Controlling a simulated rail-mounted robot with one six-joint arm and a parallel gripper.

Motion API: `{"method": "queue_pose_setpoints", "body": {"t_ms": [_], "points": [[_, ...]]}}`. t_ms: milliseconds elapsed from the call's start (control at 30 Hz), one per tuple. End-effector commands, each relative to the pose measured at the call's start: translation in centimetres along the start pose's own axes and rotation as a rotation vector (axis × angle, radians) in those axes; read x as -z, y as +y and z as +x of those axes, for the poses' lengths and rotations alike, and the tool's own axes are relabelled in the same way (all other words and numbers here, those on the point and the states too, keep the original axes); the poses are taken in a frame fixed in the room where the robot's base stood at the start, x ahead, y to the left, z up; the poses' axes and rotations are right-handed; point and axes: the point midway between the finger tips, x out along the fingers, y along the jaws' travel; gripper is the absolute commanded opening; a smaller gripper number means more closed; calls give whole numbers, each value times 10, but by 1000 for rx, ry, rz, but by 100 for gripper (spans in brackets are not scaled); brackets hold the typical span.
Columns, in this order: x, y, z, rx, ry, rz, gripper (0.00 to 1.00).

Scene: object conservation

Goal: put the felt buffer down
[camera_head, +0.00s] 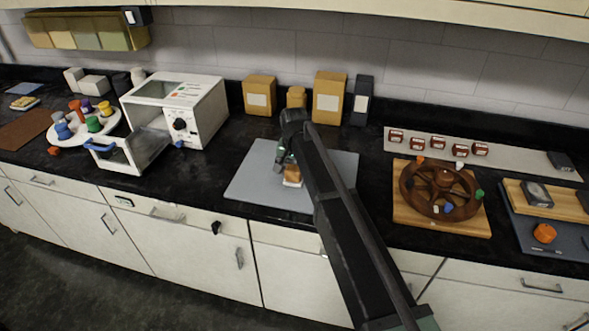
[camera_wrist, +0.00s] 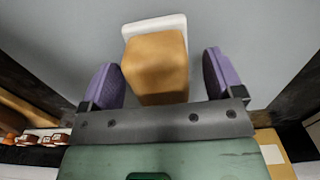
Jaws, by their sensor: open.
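The felt buffer, a tan block with a white pad at one end, stands on the grey mat (camera_head: 262,190); the buffer (camera_head: 292,174) is partly hidden by my arm in the head view. In the wrist view the buffer (camera_wrist: 155,65) lies between the two purple fingers of my gripper (camera_wrist: 163,72). A gap shows on each side, so the fingers are open and apart from it. In the head view my gripper (camera_head: 283,160) is low over the mat, right at the buffer.
A white oven (camera_head: 175,105) with its door open stands left of the mat. Tan boxes (camera_head: 329,98) stand behind. A wooden wheel (camera_head: 440,188) on a board is to the right. A white round rack (camera_head: 85,125) with coloured pieces stands far left. The mat's left part is clear.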

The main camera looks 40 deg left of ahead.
Motion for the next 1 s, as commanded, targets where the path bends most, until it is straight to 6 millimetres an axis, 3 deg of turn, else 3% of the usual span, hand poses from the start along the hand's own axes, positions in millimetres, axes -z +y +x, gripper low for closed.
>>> {"method": "queue_pose_setpoints", "body": {"t_ms": [33, 400, 533, 800, 867, 967, 1000], "points": [[0, 0, -17, 0, 0, 0, 87], [0, 0, -107, 0, 0, 0, 87], [0, 0, -116, 0, 0, 0, 87], [-1, 6, -112, 0, 0, 3, 87], [-3, 26, -112, 0, 0, 16, 87], [-14, 102, -112, 0, 0, 59, 87], [-24, 146, -112, 0, 0, 83, 87]]}}
